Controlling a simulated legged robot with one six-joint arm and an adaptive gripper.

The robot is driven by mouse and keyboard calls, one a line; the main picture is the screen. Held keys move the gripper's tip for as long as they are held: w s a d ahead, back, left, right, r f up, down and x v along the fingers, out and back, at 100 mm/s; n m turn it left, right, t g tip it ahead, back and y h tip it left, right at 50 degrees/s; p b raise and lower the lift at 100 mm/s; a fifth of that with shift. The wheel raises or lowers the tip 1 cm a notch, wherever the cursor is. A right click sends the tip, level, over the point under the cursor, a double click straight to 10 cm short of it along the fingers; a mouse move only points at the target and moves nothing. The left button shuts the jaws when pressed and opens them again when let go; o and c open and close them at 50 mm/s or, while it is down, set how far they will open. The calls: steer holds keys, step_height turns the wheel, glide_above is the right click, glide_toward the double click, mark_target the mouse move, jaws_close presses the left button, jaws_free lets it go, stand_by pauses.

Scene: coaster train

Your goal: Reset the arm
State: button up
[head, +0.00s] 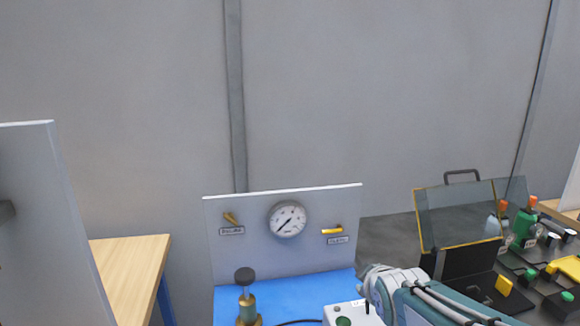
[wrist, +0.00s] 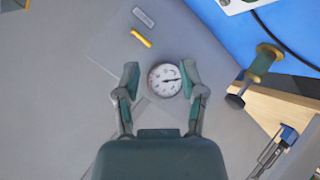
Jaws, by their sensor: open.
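My gripper (wrist: 160,82) is open in the wrist view. Its two fingers are spread apart with nothing held between them. A round pressure gauge (wrist: 165,80) shows between the fingers, beyond them; I cannot tell how far. In the head view my arm (head: 430,300) reaches in at the lower right, and the fingers cannot be made out there. The gauge (head: 287,219) is mounted on an upright grey panel (head: 262,252), with a yellow lever on each side.
A brass valve with a black knob (head: 246,295) stands on the blue surface (head: 285,302) before the panel. A white box (head: 352,313) sits beside my arm. A case with a clear lid (head: 462,212) and several fittings is at right. A wooden table (head: 130,265) is at left.

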steer(key=s+f+m+g, duration=0.1)
steer(key=s+m+g, duration=0.4)
steer(key=s, duration=1.7)
steer(key=m, duration=0.4)
steer(key=shift+a+f+m, duration=0.15)
steer(key=shift+a+m, duration=0.05)
steer(key=shift+m, duration=0.2)
steer(key=shift+w, duration=0.1)
